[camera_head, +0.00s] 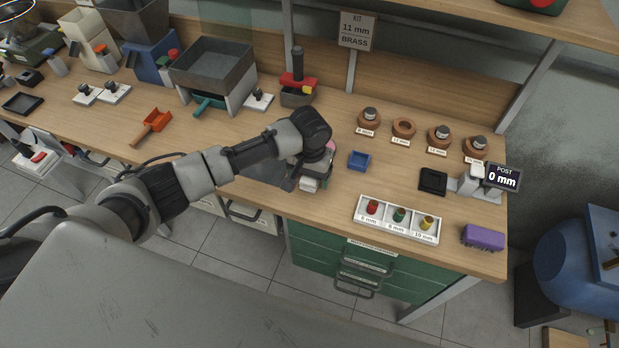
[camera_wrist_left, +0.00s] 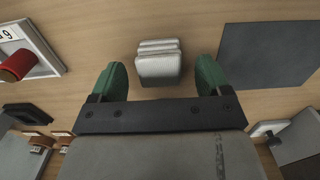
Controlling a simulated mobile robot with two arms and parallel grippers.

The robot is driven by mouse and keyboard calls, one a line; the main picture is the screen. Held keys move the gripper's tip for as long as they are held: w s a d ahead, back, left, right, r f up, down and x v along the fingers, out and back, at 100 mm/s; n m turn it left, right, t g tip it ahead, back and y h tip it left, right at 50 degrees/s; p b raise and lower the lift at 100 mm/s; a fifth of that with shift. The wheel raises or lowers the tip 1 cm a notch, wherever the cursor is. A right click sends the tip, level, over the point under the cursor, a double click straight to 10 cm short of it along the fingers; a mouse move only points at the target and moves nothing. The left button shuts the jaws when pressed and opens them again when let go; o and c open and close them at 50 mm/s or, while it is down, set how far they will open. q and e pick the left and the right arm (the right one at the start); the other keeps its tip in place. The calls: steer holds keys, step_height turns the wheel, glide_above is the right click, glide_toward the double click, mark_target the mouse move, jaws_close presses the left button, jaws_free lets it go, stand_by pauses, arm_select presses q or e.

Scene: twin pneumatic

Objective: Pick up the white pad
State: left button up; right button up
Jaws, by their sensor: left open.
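The white pad (camera_wrist_left: 159,62) lies on the wooden bench in the left wrist view, with ridges along its far side. It also shows in the head view (camera_head: 310,184), just below my left gripper, partly hidden by it. My left gripper (camera_wrist_left: 158,80) is open, pointing down over the bench. Its two green fingers stand to the left and right of the pad, apart from it, with a gap on each side. In the head view the left gripper (camera_head: 312,168) hides its own fingertips. My right gripper is not in view.
A dark mat (camera_head: 268,172) lies left of the pad. A small blue tray (camera_head: 359,160) and a white rack (camera_head: 397,219) with coloured pegs stand to the right. A red-handled tool (camera_head: 298,88) stands behind. The bench's front edge is close to the pad.

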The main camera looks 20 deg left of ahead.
mark_target(314, 179)
arm_select(q)
steer(key=shift+f, duration=0.5)
steer(key=shift+c, duration=0.2)
steer(key=c, duration=1)
steer(key=shift+o, duration=0.2)
steer(key=shift+r, duration=0.1)
steer(key=shift+r, duration=0.4)
steer(key=r, duration=0.1)
steer(key=d+r+b, duration=0.1)
steer(key=r, duration=0.1)
steer(key=shift+s+d+r, duration=0.1)
steer(key=shift+s+r, duration=0.05)
steer(key=shift+r, duration=0.15)
steer(key=s+d+r+b, duration=0.2)
steer(key=d+r, duration=0.4)
steer(key=d, duration=0.4)
steer(key=shift+s+r, duration=0.25)
steer(key=shift+s, duration=0.1)
